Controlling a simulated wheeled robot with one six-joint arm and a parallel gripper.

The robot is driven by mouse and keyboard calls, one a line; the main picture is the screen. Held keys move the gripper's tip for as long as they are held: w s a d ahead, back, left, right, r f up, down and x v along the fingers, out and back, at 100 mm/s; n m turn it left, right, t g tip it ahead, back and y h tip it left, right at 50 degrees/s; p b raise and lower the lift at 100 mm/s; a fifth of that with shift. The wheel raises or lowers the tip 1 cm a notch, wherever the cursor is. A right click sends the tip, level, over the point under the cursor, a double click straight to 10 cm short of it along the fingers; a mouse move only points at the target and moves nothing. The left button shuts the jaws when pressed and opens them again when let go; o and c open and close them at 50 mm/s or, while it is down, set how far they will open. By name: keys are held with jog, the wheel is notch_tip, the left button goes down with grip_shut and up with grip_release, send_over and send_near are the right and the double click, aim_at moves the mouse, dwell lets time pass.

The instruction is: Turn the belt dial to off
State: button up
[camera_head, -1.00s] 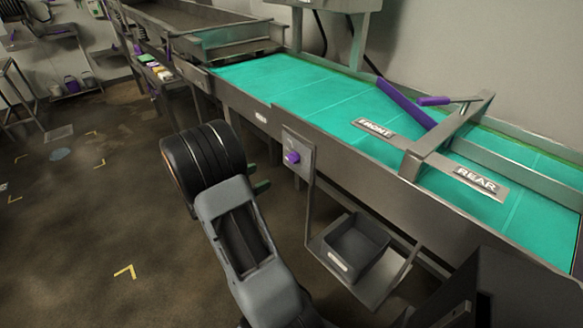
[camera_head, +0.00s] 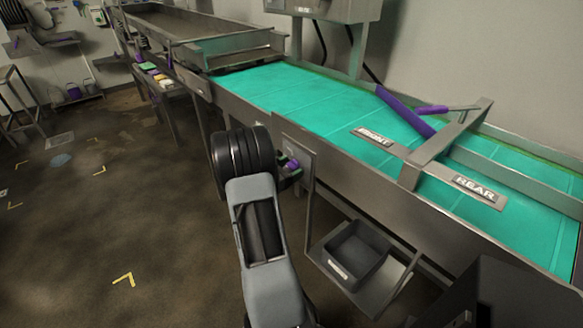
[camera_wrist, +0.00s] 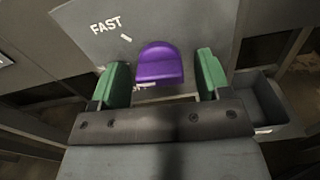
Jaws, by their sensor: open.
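The belt dial is a purple knob (camera_wrist: 160,64) on a grey plate (camera_wrist: 105,40) on the side of the conveyor. In the wrist view the word FAST and a white tick mark stand on the plate to the left of the knob; lettering below it is mostly hidden. My gripper (camera_wrist: 160,82) is open, with one green finger on each side of the knob and a gap to both. In the head view the knob (camera_head: 292,164) shows just beside my gripper (camera_head: 290,172), which partly covers it and the plate.
The conveyor has a green belt (camera_head: 290,90) with a purple-handled diverter arm (camera_head: 408,112) and FRONT and REAR labels. A dark bin (camera_head: 352,256) sits on a low shelf right of my arm.

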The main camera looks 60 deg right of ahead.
jog(key=shift+s+d, duration=0.1)
jog(key=shift+d, duration=0.2)
jog(key=c, duration=0.9)
